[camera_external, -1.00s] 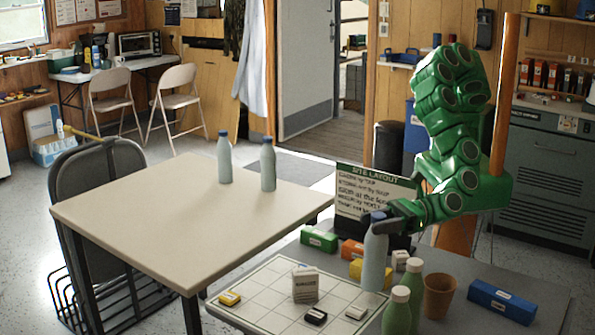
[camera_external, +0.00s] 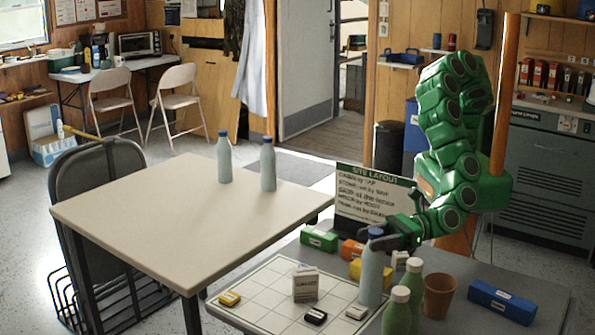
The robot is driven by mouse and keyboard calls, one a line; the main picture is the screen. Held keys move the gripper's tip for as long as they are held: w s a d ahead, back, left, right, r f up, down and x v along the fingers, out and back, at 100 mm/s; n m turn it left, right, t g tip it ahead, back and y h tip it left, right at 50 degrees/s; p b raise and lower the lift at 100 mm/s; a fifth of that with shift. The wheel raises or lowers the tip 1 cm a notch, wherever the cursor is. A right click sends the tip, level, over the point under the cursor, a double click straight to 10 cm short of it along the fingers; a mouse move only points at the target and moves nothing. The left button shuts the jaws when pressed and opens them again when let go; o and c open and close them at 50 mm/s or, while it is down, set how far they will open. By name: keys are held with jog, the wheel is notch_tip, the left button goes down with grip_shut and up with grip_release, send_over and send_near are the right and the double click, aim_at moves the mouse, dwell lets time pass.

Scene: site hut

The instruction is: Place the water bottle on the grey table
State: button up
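A pale blue water bottle (camera_external: 371,277) with a blue cap is upright at the front right, over the grey table (camera_external: 452,264). My gripper (camera_external: 379,240) is around its upper part and appears shut on it; the fingers are partly hidden and small. The bottle's base is beside the right edge of the white gridded board (camera_external: 262,312). I cannot tell whether it touches the surface. Two similar bottles, the left one (camera_external: 224,158) and the right one (camera_external: 268,165), stand on the cream table (camera_external: 150,212).
A blue box (camera_external: 502,302) lies farther right. A site layout sign (camera_external: 361,194) stands behind.

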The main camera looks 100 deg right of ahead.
jog(key=o, duration=0.3)
jog(key=shift+s, duration=0.1)
jog(key=v, duration=1.2)
